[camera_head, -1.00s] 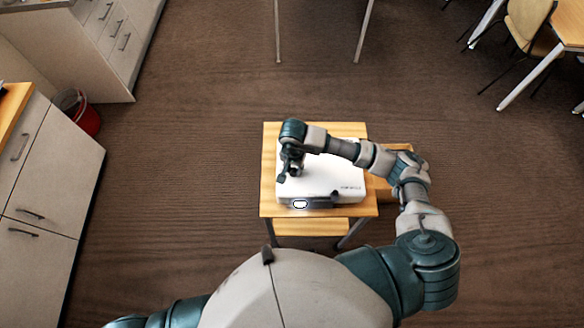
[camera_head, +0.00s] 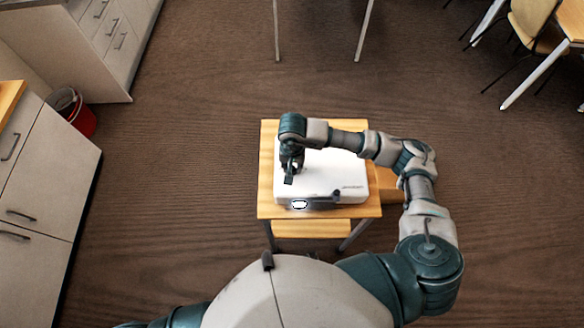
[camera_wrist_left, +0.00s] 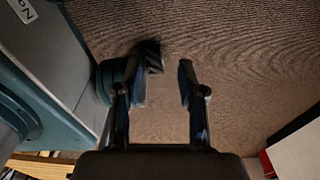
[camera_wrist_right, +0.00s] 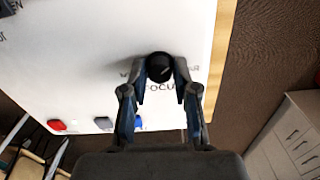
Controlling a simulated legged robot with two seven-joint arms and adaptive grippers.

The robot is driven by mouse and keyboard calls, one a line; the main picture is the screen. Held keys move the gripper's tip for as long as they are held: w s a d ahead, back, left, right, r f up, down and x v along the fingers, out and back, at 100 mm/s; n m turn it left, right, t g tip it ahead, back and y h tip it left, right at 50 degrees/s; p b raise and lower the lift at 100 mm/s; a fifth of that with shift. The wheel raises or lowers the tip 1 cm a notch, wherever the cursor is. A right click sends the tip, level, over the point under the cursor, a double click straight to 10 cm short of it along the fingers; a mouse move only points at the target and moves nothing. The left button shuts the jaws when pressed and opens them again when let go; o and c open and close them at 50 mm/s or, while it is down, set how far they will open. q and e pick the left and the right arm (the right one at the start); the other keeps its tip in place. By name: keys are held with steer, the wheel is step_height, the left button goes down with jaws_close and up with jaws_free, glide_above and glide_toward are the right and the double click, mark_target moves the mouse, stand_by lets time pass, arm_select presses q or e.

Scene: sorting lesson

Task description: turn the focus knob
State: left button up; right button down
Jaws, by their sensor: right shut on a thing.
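A white projector (camera_head: 330,178) lies on a small wooden table (camera_head: 268,190), its lens at the front edge. My right gripper (camera_head: 291,172) points down over the left part of its top. In the right wrist view the black round focus knob (camera_wrist_right: 159,67) stands on the white top beside partly covered "FOCUS" lettering. My right gripper (camera_wrist_right: 159,78) has its fingers closed on both sides of the knob.
A red button (camera_wrist_right: 56,125) and a blue one lie near the projector's edge in the right wrist view. White cabinets (camera_head: 40,180) stand at the left with a red bin (camera_head: 80,115) beside them. Chairs and desks stand at the upper right.

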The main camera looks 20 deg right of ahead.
mark_target(293, 169)
steer(key=n+b, duration=0.1)
steer(key=f+b, duration=0.1)
steer(key=shift+s+n+b, duration=0.2)
steer(key=shift+n+b, duration=0.2)
arm_select(q)
steer(key=w+d+r+b, duration=0.1)
steer(key=w+r, duration=0.1)
steer(key=w, duration=0.5)
steer(key=w+d+r+b, duration=0.1)
steer(key=w+d+r, duration=0.1)
steer(key=w, duration=0.4)
arm_select(e)
steer(key=shift+n, duration=0.6)
arm_select(q)
steer(key=w+r+t+b, duration=0.1)
steer(key=w+r+b, duration=0.3)
steer(key=r, duration=0.6)
steer(key=shift+w+d+r, duration=0.25)
steer(key=shift+w+r, duration=0.15)
steer(key=shift+w, duration=0.6)
arm_select(e)
steer(key=n, duration=0.2)
steer(key=shift+r+n, duration=0.3)
steer(key=shift+n, duration=0.1)
arm_select(q)
steer(key=shift+w, duration=0.1)
arm_select(e)
steer(key=c, duration=0.9)
jaws_free()
steer(key=shift+r, duration=0.1)
